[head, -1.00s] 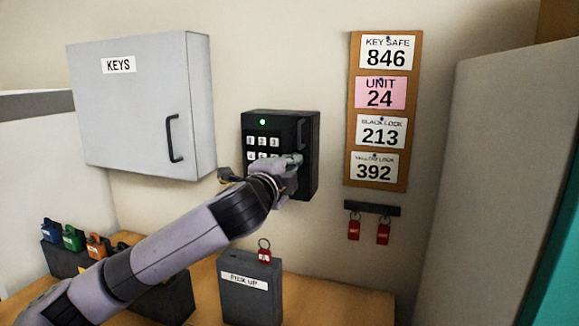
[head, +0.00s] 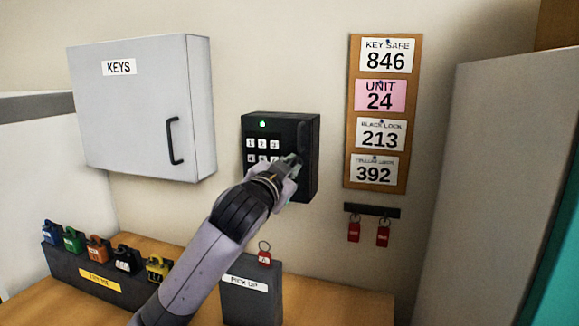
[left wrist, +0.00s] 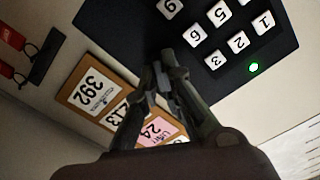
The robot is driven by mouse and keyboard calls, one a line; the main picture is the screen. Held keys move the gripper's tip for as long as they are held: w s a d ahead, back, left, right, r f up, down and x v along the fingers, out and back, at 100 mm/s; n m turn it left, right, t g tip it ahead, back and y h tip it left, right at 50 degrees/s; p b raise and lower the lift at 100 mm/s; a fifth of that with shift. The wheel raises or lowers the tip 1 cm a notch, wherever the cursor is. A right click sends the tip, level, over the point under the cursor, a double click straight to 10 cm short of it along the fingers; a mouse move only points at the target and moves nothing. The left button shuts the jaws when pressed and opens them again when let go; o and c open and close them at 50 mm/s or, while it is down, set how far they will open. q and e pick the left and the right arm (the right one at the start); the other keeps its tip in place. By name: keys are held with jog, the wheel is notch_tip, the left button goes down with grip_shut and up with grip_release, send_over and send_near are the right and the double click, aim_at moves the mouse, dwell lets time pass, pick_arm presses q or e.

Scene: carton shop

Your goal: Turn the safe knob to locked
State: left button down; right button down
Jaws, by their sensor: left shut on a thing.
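The black key safe (head: 282,123) hangs on the wall. Its green light is lit above white number keys, and it also shows in the left wrist view (left wrist: 120,25). My left gripper (head: 294,160) is at the lower right of the safe's front, to the right of the keys. In the left wrist view its fingers (left wrist: 166,62) are close together at the safe's dark face, shut on the safe knob. The knob is mostly hidden by the fingers, so its turn cannot be read. My right gripper is not in view.
A grey KEYS cabinet (head: 130,115) hangs left of the safe. A number board (head: 351,125) and red-tagged keys (head: 354,231) are to the right. Below stand a PICK UP box (head: 250,305) and a dark holder with several coloured padlocks (head: 65,270).

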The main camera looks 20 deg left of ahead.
pick_arm(q)
jog(key=n+p, duration=0.1)
jog(key=n, duration=0.3)
jog(key=shift+n+p, duration=0.5)
jog(key=shift+n, duration=0.5)
jog(key=c, duration=1.7)
grip_release()
jog(key=s, duration=1.2)
jog(key=shift+a, duration=0.2)
